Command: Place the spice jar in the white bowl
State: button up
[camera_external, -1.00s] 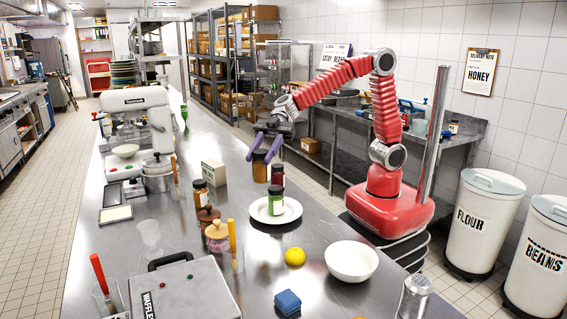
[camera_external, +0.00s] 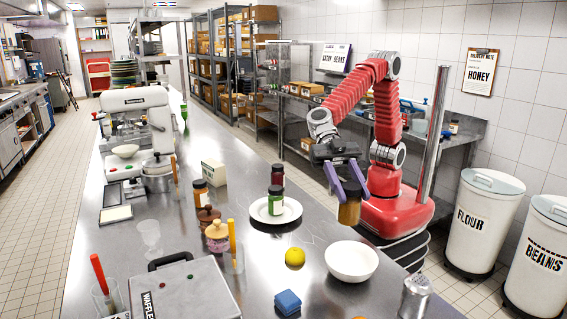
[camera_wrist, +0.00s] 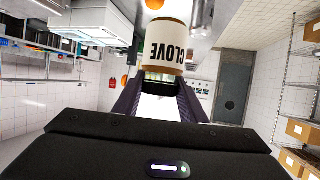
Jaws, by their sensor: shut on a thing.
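My gripper (camera_external: 346,194) is shut on a spice jar (camera_external: 349,212) with an amber body and dark lid, held in the air. In the wrist view the jar (camera_wrist: 165,46) shows a white label reading CLOVE, upside down in that picture. The white bowl (camera_external: 351,262) stands on the steel counter, below the jar in the outside view. The bowl looks empty. How high the jar is above the counter is hard to tell.
A waffle maker (camera_external: 185,290) is at front left.

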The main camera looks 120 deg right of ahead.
aim_at(359, 215)
jog(key=shift+s+a, duration=0.5)
jog(key=shift+a, duration=0.35)
notch_tip(359, 215, down, 4)
jog(key=shift+f, duration=0.5)
jog(key=shift+f, duration=0.1)
jog(key=shift+f, duration=3)
jog(key=shift+f, duration=0.1)
jog(key=shift+f, duration=1.75)
